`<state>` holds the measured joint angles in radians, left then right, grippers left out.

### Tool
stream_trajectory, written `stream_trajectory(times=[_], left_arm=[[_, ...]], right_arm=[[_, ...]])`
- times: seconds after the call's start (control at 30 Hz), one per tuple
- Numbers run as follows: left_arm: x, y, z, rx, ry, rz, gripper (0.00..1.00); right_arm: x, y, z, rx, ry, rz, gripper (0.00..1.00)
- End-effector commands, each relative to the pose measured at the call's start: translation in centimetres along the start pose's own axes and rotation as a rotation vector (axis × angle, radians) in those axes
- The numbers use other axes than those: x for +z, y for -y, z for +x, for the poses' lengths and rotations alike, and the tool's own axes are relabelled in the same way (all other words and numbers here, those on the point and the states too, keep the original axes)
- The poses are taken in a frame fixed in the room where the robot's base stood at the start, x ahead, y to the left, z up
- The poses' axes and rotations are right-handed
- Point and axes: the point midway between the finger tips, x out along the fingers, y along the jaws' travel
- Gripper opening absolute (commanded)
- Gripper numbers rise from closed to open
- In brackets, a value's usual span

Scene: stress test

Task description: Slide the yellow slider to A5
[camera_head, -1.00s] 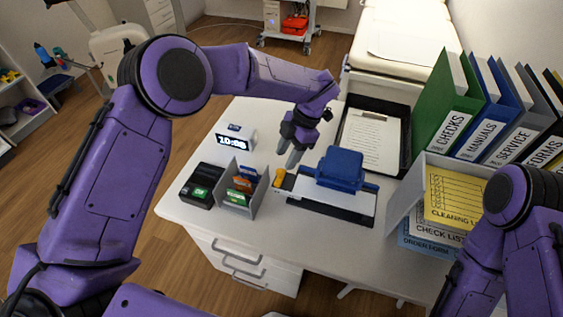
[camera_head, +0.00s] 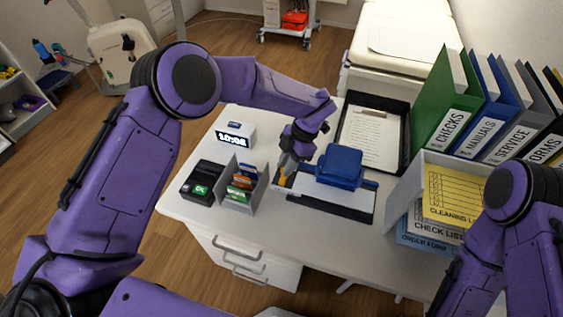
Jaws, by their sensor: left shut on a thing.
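The yellow slider (camera_head: 283,180) sits at the left end of a flat white and dark device (camera_head: 335,201) with a blue block (camera_head: 340,165) over its middle. My left gripper (camera_head: 285,175) reaches down from above and is shut on the yellow slider, which it partly covers. Any A5 mark on the device is too small to make out. My right arm shows at the right edge, but its gripper is out of view.
A card holder (camera_head: 228,201) and a black card terminal (camera_head: 190,185) stand just left of the device. A digital clock (camera_head: 234,135) is behind them. A black tray with a clipboard (camera_head: 371,142) lies behind the device. Binders (camera_head: 447,118) and a paper rack (camera_head: 404,193) stand at the right.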

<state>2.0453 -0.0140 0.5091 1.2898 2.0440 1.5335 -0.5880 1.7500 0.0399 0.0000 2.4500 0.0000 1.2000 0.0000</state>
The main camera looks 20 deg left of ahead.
Motion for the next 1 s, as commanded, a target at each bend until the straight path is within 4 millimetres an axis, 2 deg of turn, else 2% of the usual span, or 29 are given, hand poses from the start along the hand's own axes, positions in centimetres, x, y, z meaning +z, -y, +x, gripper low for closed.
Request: stream_trajectory(times=[0.03, 0.17, 0.47, 0.5, 0.53, 0.57, 0.87, 1.0], left_arm=[[0.8, 0.7, -0.1, 0.0, 0.004, 0.003, 0.0], [1.7, 1.7, -0.7, -0.001, 0.005, 0.001, 0.0], [1.8, 1.9, -0.9, 0.0, 0.005, -0.001, 0.0], [1.8, 1.8, -0.9, 0.0, 0.005, -0.001, 0.35], [1.8, 1.8, -0.9, 0.0, 0.005, -0.001, 0.45], [1.7, 1.8, -0.8, 0.0, 0.005, -0.001, 0.47], [1.8, 1.8, -1.0, 0.0, 0.004, 0.0, 0.47], [1.9, 1.8, -3.0, 0.002, 0.008, -0.001, 0.47]], right_arm=[[0.1, 0.0, 0.2, 0.0, 0.0, 0.0, 1.0], [0.1, 0.0, 0.4, 0.0, 0.0, 0.0, 1.0], [0.1, 0.0, 0.3, 0.0, 0.0, 0.0, 1.0], [0.1, 0.0, 0.3, 0.0, 0.0, 0.0, 1.0], [0.1, 0.0, 0.3, 0.0, 0.0, 0.0, 1.0], [0.1, 0.0, 0.3, 0.0, 0.0, 0.0, 1.0], [0.2, 0.0, 0.4, 0.0, 0.0, 0.0, 1.0], [0.5, 0.1, 1.1, 0.0, 0.0, 0.0, 1.0]])
